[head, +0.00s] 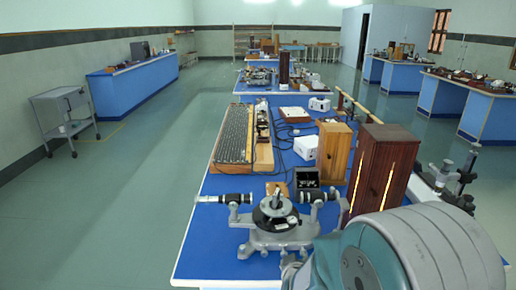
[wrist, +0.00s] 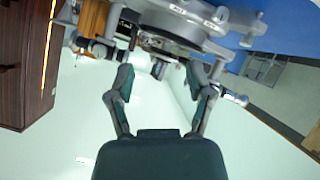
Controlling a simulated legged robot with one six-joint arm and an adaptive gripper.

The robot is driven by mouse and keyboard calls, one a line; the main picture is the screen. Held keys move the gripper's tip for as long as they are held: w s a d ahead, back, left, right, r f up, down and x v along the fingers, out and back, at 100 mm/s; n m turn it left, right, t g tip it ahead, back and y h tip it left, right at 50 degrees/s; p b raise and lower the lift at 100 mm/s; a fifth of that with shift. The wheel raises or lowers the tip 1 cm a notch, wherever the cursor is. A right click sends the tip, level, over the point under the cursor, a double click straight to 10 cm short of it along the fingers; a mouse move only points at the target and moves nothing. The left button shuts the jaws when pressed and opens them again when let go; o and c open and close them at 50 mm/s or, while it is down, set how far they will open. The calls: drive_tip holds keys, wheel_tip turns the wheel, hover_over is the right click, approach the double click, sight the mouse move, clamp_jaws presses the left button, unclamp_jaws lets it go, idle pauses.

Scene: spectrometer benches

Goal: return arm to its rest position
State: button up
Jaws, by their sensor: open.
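My gripper (wrist: 160,78) shows in the wrist view with its two fingers spread apart and nothing held between them. A grey and black spectrometer (wrist: 180,22) fills the top of that view, just beyond the fingertips; I cannot tell the exact gap. In the head view the spectrometer (head: 275,218) stands on the near end of the blue bench (head: 215,250). My arm's large rounded grey and teal link fills the lower right of the head view, beside the spectrometer. My gripper cannot be made out there.
A dark brown cabinet (head: 382,172) with a glowing slit and a lighter wooden box (head: 333,150) stand right of the spectrometer. Another instrument (head: 450,180) stands at the right edge. The floor (head: 130,200) left of the bench is clear, with a grey trolley (head: 63,115) farther off.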

drive_tip(key=s+r+m+g+y, duration=0.2)
drive_tip(key=s+r+g, duration=0.1)
drive_tip(key=s+r, duration=0.75)
drive_tip(key=s+d+r+m+g, duration=0.1)
drive_tip(key=s+d+r+g, duration=0.1)
drive_tip(key=s, duration=0.5)
drive_tip(key=s+d+r+m+g+h, duration=0.1)
drive_tip(key=s+d+r, duration=0.2)
drive_tip(key=s, duration=0.5)
drive_tip(key=shift+d+r+g, duration=0.2)
drive_tip(key=shift+r+g, duration=0.15)
drive_tip(key=shift+g, duration=0.05)
